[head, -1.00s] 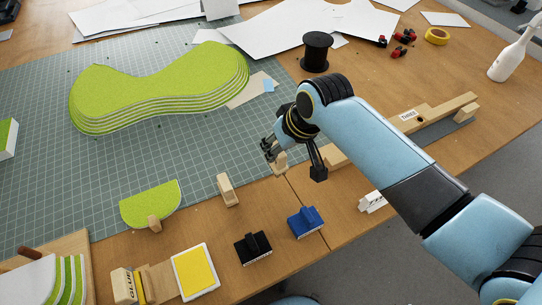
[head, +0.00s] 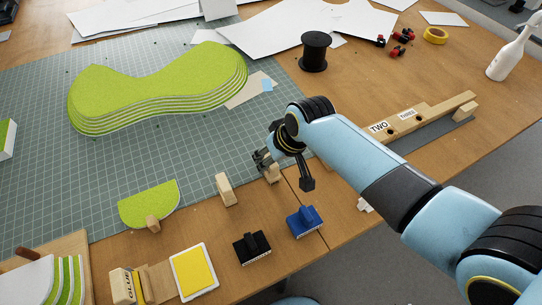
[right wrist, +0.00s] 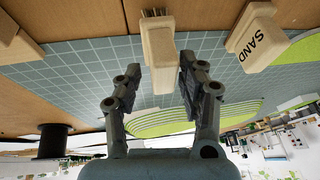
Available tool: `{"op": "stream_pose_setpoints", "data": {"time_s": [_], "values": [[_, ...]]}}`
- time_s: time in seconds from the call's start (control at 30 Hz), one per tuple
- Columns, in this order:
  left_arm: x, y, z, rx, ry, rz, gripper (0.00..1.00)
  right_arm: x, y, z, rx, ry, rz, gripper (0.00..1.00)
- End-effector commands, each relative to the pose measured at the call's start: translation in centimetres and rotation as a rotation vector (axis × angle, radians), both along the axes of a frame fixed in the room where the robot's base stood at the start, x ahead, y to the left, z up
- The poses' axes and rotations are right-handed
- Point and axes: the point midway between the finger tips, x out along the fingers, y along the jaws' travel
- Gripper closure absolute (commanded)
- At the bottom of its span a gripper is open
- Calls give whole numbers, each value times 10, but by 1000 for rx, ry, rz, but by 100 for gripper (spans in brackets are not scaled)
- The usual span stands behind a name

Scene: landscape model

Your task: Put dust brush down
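The dust brush, a pale wooden block with dark bristles, shows in the right wrist view (right wrist: 159,55) between the fingers of my right gripper (right wrist: 160,75). Its bristles point away from the gripper. A narrow gap shows between the brush and each finger, so the gripper looks open around it. In the head view the brush (head: 272,174) is upright at the tabletop by the mat's near edge, partly hidden by the right gripper (head: 278,168). I cannot tell for sure whether it touches the table. My left gripper is not in view.
The wooden SAND block (right wrist: 255,38) stands close beside the brush; it also shows in the head view (head: 225,189). A blue tool (head: 304,222) and a black tool (head: 252,247) lie nearer me. A notched wooden rack (head: 430,115) is to the right.

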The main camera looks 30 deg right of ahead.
Motion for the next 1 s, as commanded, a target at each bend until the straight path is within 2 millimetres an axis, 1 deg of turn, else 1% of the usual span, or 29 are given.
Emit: {"op": "stream_pose_setpoints", "data": {"time_s": [0.27,0.37,0.47,0.7,0.8,0.9,1.0], "values": [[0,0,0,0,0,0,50,0,0,1,0,0,0,54],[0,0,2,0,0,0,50,-2,-1,6,0,1,0,54],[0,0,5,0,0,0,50,-6,-2,19,-1,-1,0,54],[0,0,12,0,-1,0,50,-27,-9,69,0,-3,1,54],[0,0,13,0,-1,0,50,-36,-11,87,-1,-1,0,54],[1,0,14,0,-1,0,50,-41,-13,100,-2,-1,1,54],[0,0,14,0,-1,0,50,-45,-14,109,-1,0,1,54]]}}
